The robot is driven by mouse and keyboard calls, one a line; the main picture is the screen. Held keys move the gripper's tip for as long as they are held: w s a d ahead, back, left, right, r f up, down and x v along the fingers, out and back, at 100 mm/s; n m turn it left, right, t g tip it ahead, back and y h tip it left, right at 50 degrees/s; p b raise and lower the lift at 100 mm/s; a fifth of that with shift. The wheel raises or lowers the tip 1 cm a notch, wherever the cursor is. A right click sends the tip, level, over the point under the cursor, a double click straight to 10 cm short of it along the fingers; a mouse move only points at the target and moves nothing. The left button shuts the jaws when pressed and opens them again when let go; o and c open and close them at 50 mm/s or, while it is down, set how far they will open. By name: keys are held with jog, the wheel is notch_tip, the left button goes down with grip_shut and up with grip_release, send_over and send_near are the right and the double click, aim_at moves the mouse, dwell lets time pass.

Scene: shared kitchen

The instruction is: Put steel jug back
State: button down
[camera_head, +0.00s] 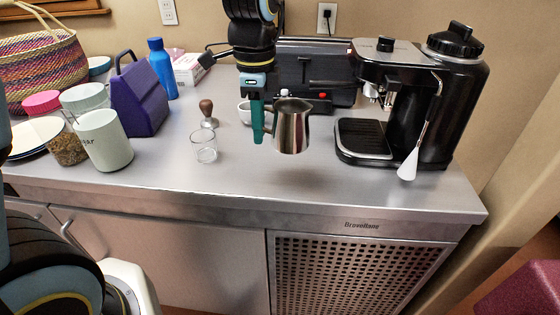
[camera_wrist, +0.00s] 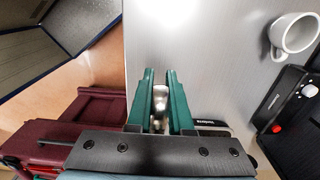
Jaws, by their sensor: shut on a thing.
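The steel jug (camera_head: 292,128) is upright over the middle of the counter in the head view. My gripper (camera_head: 257,132) points down on the jug's left side, its teal fingers shut on the handle side. In the wrist view a shiny strip of the jug (camera_wrist: 159,104) shows between the two fingers of my gripper (camera_wrist: 164,104). The fingers hide most of the handle. I cannot tell whether the jug's base touches the counter.
The coffee machine (camera_head: 385,100) stands right of the jug. A toaster (camera_head: 318,75) and white cup (camera_head: 244,112) are behind. A small glass (camera_head: 204,148) and tamper (camera_head: 207,112) are left. The counter front (camera_head: 310,185) is clear.

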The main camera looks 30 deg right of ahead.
aim_at(262, 175)
notch_tip(262, 175, down, 9)
jog(key=shift+p, duration=0.8)
jog(key=shift+f, duration=0.1)
jog(key=c, duration=0.8)
grip_release()
notch_tip(262, 175, up, 12)
jog(key=shift+r+b, duration=0.15)
jog(key=shift+b, duration=0.7)
jog(key=w+a+f+n, duration=0.2)
jog(key=w+a+n, duration=0.7)
jog(key=a, duration=0.4)
jog(key=a+f+n, duration=0.1)
jog(key=a+n, duration=0.4)
jog(key=a, duration=0.1)
jog(key=a+f+n+t, duration=0.1)
jog(key=a+n, duration=0.4)
jog(key=a, duration=0.1)
jog(key=a+f+n, duration=0.1)
jog(key=a+n, duration=0.4)
jog(key=a, duration=0.1)
jog(key=shift+a+f+n+t, duration=0.15)
jog(key=shift+n+t, duration=0.15)
jog(key=shift+n, duration=0.1)
